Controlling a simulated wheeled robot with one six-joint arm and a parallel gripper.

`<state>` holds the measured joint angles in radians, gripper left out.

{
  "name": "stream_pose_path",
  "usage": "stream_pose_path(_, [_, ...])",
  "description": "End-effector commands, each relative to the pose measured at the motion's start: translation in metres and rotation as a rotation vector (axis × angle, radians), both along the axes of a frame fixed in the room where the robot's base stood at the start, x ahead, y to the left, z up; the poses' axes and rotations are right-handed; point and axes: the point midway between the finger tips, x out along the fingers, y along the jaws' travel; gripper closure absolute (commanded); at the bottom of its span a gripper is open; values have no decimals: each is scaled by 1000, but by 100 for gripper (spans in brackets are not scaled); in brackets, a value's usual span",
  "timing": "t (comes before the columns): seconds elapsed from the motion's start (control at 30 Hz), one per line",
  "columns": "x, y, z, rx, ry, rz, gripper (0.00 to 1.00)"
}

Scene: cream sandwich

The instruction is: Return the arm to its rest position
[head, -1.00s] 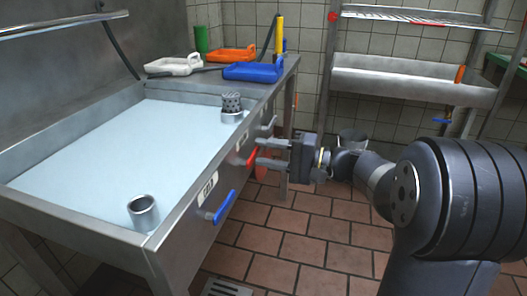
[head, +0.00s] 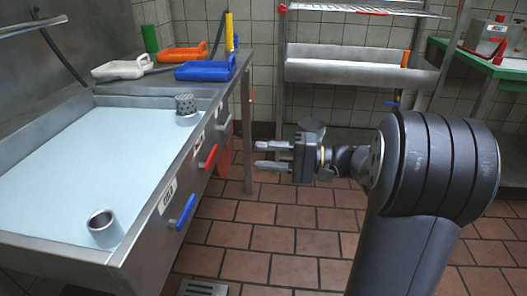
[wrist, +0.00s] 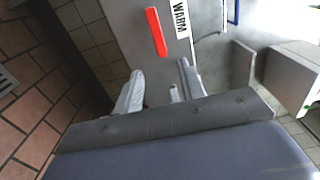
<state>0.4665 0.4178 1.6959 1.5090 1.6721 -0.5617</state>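My arm (head: 425,200) reaches in from the right of the head view, bent, with my gripper (head: 268,156) pointing left toward the sink front. The two grey fingers are apart with nothing seen between them. The gripper hangs in the air over the tiled floor, clear of the sink front and its handles. In the wrist view my gripper (wrist: 160,88) shows its two light fingers spread, with the red handle (wrist: 156,32) beyond them.
The steel sink unit (head: 150,228) with blue (head: 186,211) and red (head: 211,156) handles stands at left. A metal cup (head: 104,229) and a perforated cylinder (head: 186,108) are in its basin. A steel shelf unit (head: 360,72) stands behind. Tiled floor (head: 290,240) is free.

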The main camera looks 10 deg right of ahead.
Motion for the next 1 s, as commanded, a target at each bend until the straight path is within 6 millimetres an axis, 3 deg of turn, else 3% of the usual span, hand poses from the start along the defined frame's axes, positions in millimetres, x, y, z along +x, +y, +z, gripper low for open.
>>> stream_pose_path(0.17, [3,10,-1,0,-1,1,62])
stream_pose_path(0.7, [33,91,-1,0,0,3,62])
stream_pose_path(0.87, [37,103,0,1,0,1,62])
stream_pose_path(1.0, [37,102,0,8,19,-1,62])
